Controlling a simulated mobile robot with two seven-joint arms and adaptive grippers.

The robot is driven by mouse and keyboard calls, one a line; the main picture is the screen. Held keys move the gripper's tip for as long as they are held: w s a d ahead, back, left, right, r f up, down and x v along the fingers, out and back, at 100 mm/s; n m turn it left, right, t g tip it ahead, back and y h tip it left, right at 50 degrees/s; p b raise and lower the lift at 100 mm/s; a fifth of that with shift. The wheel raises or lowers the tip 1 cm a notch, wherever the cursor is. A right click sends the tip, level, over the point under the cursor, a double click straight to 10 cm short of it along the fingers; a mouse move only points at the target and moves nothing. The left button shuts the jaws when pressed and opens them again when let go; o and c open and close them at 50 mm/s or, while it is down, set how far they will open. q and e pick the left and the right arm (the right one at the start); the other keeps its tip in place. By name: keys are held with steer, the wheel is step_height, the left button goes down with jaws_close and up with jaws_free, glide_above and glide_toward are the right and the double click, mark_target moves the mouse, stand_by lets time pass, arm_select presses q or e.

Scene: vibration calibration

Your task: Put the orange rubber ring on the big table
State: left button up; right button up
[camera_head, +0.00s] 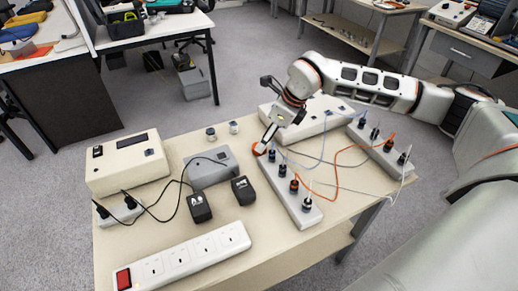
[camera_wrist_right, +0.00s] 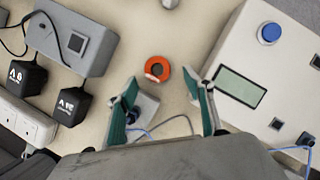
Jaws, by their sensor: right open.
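The orange rubber ring (camera_wrist_right: 165,63) lies flat on the light tabletop in the right wrist view, just ahead of and between my right fingertips. In the head view the ring (camera_head: 259,149) is a small orange patch at the tip of my right gripper. My right gripper (camera_wrist_right: 162,84) is open and empty, its green-padded fingers apart with the ring beyond them. In the head view this gripper (camera_head: 267,141) points down at the table (camera_head: 240,215), partly covering the area around the ring. My left gripper is out of view.
A grey box (camera_head: 210,167) and black plug adapters (camera_head: 243,190) stand left of the ring. A socket strip (camera_head: 291,196) with cables is close on the near side, a white instrument (camera_head: 310,117) behind. A white power strip (camera_head: 184,257) lies at the front. Other tables stand farther back.

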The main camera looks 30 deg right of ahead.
steer(key=x, duration=0.4)
steer(key=shift+a+b, duration=0.25)
steer(key=shift+b, duration=0.1)
steer(key=shift+r, duration=0.1)
steer(key=c, duration=1.1)
steer(key=shift+o, duration=0.2)
